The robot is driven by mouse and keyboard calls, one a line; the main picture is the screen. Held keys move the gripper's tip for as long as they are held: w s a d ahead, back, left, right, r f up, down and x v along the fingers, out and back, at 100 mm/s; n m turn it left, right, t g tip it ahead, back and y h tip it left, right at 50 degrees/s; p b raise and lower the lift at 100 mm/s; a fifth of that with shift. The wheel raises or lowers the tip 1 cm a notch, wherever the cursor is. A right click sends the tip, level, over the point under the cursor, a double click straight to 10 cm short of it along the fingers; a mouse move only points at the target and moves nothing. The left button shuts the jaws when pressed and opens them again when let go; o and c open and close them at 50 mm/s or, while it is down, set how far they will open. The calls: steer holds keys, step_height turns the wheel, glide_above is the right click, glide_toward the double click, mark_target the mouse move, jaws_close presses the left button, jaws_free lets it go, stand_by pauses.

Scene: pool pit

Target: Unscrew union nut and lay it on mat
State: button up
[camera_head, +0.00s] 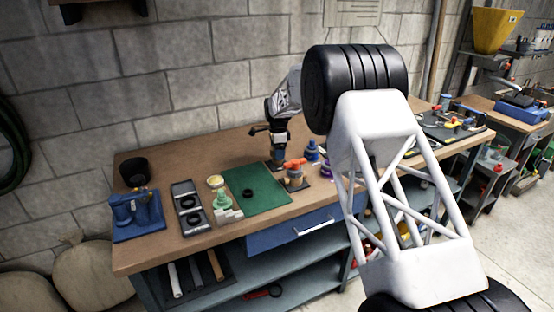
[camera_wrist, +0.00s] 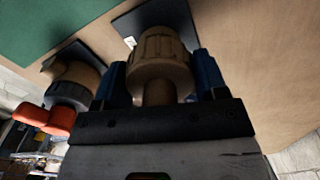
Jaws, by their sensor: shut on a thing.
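The union nut (camera_wrist: 160,58) is a tan ribbed ring in the middle of the wrist view, with a narrower round part (camera_wrist: 159,93) on the near side of it. My gripper (camera_wrist: 160,75) has its blue fingers on both sides of the nut and is shut on it. A dark plate (camera_wrist: 128,24) shows beyond the nut; I cannot tell whether the nut is still threaded. In the head view my gripper (camera_head: 278,157) points down by the right edge of the green mat (camera_head: 268,197), and the nut is too small to make out. The mat also shows in the wrist view (camera_wrist: 55,25).
A valve with an orange handle (camera_head: 295,163) stands close to the right of my gripper. A dark ring (camera_head: 248,194) lies on the mat. Most of the mat is bare.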

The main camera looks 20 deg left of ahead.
steer(key=shift+r, duration=2.4)
steer(key=shift+s+d+r, duration=0.1)
steer(key=shift+s, duration=0.05)
steer(key=shift+s+d+r, duration=0.2)
steer(key=shift+s+d, duration=0.05)
steer(key=shift+s, duration=0.25)
steer(key=s+d+f, duration=0.1)
steer(key=s+d, duration=0.3)
steer(key=s, duration=0.6)
steer(key=s+d+f, duration=0.2)
steer(key=s+d, duration=0.2)
steer(key=s, duration=0.6)
steer(key=s+d+f, duration=0.1)
steer(key=s+d, duration=0.3)
steer(key=s, duration=0.7)
steer(key=shift+d+f, duration=0.15)
steer(key=shift+f, duration=0.25)
steer(key=w+a, duration=0.2)
steer(key=w, duration=0.2)
steer(key=w+a+f, duration=0.1)
steer(key=w+a, duration=0.2)
steer(key=w, duration=0.2)
steer(key=w+a, duration=0.3)
steer(key=w, duration=0.1)
steer(key=shift+w+a+f, duration=0.2)
steer(key=shift+a+f, duration=0.05)
